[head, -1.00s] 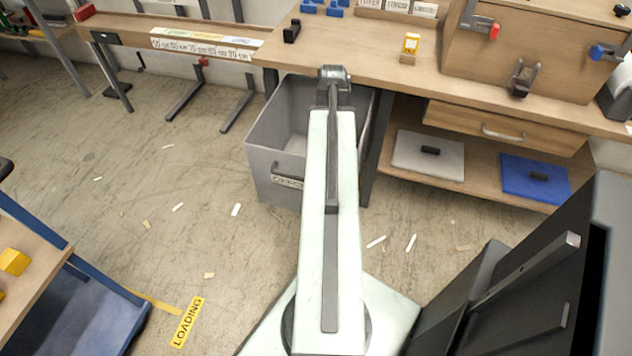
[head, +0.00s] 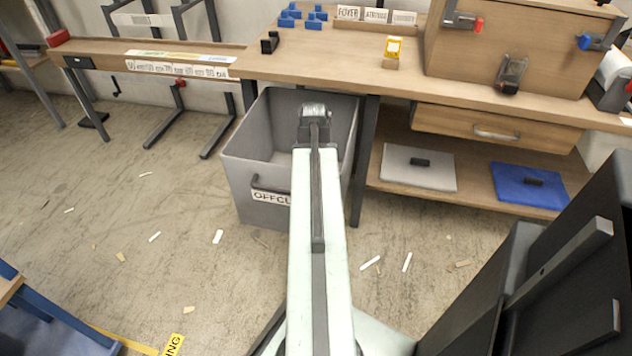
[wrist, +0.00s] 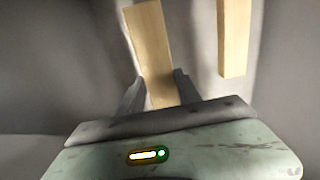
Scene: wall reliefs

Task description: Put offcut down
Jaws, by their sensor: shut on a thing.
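The offcut (wrist: 149,45), a pale wooden strip, stands out from between the two fingers of my gripper (wrist: 158,92) in the wrist view. My gripper is shut on its lower part in that picture. A second pale wooden piece (wrist: 235,40) is to the right, apart from my fingers. Grey surfaces surround both. In the head view, my arm's end is over the opening of a grey bin (head: 245,172) whose label reads "OFFCU", partly covered. My fingers and the held offcut are hidden there.
The wooden bench (head: 340,62) runs behind and above the bin, with its dark leg (head: 366,150) at the bin's right. A lower shelf (head: 470,195) holds a grey panel and a blue one. Small scraps lie on the open floor (head: 120,200) in front.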

